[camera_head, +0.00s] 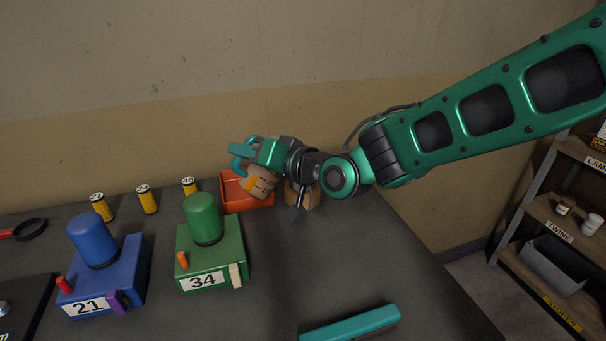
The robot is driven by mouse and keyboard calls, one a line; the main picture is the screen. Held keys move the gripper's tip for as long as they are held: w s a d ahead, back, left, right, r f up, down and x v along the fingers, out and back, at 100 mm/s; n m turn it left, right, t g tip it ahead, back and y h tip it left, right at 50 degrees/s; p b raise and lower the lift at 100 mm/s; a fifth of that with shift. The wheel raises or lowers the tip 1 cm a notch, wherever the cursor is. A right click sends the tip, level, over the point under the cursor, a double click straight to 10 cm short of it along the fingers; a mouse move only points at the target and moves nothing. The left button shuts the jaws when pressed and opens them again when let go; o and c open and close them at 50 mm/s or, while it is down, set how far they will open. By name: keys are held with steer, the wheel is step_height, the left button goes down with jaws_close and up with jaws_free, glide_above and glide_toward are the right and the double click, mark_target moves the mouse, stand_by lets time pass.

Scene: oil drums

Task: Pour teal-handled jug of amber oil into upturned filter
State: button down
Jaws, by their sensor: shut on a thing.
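My gripper (256,153) is at the back of the bench, shut on the teal handle (239,156) of a jug. The jug body (261,181) is pale with markings and an amber patch low on its left side. It hangs tilted below my gripper, over or just in front of an orange-red tray (236,206). I cannot make out a stream of oil. I cannot identify the upturned filter; the jug hides part of the tray's inside.
A tan block-like object (308,198) stands right of the tray, partly behind my wrist. A green unit marked 34 (211,258) and a blue unit marked 21 (103,279) stand in front left. Several yellow cans (147,200) line the back. A teal bar (351,324) lies at the front; the bench's right middle is clear.

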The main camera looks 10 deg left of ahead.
steer(key=shift+w+d+r+m+y+p, duration=0.35)
steer(key=shift+w+d+m+y+p, duration=0.25)
steer(key=shift+m+p, duration=0.65)
stand_by(2.2)
steer(key=shift+w+d+r+m+p, duration=0.25)
steer(key=shift+r+p, duration=0.25)
steer(key=shift+p, duration=0.55)
stand_by(1.7)
steer(key=shift+s, duration=0.15)
steer(key=shift+s+a+f+n+h, duration=0.5)
steer(key=shift+s+a+n, duration=0.2)
steer(key=shift+n, duration=0.5)
steer(key=shift+a+f+n, duration=0.15)
steer(key=shift+f+n, duration=0.05)
steer(key=shift+n, duration=0.1)
steer(key=shift+f, duration=0.1)
steer(key=shift+s+a+f+n+h+b, duration=0.25)
steer(key=shift+s+a+n+h+b, duration=0.2)
steer(key=shift+a+n+b, duration=0.1)
steer(key=shift+s+a+f+n+h+b, duration=0.25)
steer(key=shift+s+a+n+h+b, duration=0.1)
steer(key=shift+s+a+n+b, duration=0.15)
steer(key=shift+s+a+f+n+t+h+b, duration=0.4)
steer(key=shift+s+a+n+h+b, duration=0.25)
steer(key=shift+n+b, duration=0.25)
steer(key=shift+s+a+f+n+t+h+b, duration=0.35)
steer(key=shift+a+n+h+b, duration=0.2)
steer(key=shift+a+n+b, duration=0.35)
